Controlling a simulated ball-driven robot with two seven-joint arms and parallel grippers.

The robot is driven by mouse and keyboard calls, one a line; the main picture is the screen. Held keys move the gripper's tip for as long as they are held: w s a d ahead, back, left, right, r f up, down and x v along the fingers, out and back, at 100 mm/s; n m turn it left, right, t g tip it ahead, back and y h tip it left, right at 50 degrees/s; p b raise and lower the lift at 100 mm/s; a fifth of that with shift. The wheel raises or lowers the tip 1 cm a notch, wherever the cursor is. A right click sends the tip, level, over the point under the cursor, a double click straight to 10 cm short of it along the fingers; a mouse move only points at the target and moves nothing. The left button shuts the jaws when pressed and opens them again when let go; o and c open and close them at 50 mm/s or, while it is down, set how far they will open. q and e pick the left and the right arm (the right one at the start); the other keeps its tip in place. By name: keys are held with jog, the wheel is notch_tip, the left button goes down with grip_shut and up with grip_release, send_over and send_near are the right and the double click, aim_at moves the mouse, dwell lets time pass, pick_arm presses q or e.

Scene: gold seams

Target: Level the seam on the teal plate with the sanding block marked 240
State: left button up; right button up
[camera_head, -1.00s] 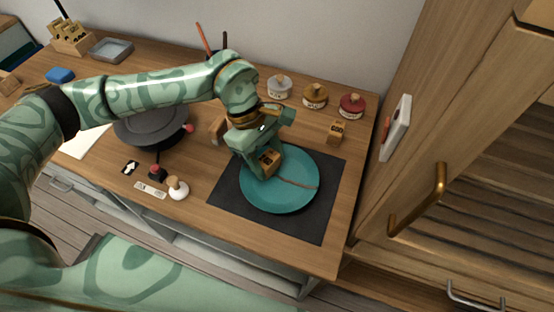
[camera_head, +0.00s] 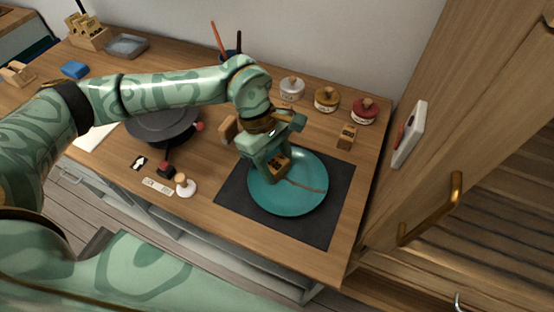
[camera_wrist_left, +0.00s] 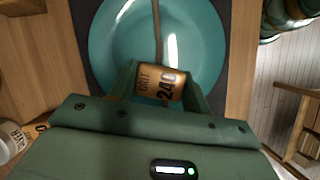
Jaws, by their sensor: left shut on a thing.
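The teal plate (camera_head: 290,198) lies on a dark mat (camera_head: 325,225) at the right of the bench. A brown seam (camera_head: 306,187) runs across the plate; it also shows in the left wrist view (camera_wrist_left: 157,30). My left gripper (camera_head: 276,170) is shut on the sanding block (camera_head: 281,166), over the left part of the plate. In the left wrist view the block (camera_wrist_left: 159,84) reads GRIT 240 and sits between the fingers at the seam's near end. I cannot tell whether it touches the plate. My right gripper is not in view.
Another block (camera_head: 347,136) stands behind the mat, near several lidded jars (camera_head: 326,99). A dark round turntable-like thing (camera_head: 160,124) and a white-based stamp-like object (camera_head: 185,186) are to the left. A cabinet door with a brass handle (camera_head: 435,207) bounds the right.

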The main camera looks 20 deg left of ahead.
pick_arm(q)
jog(key=shift+f, duration=0.25)
jog(key=shift+s, duration=0.15)
jog(key=shift+s+r+p, duration=0.2)
jog(key=shift+s+p, duration=0.2)
jog(key=shift+f, duration=0.1)
jog(key=shift+w+f, duration=0.15)
jog(key=shift+w, duration=0.15)
jog(key=shift+s, duration=0.15)
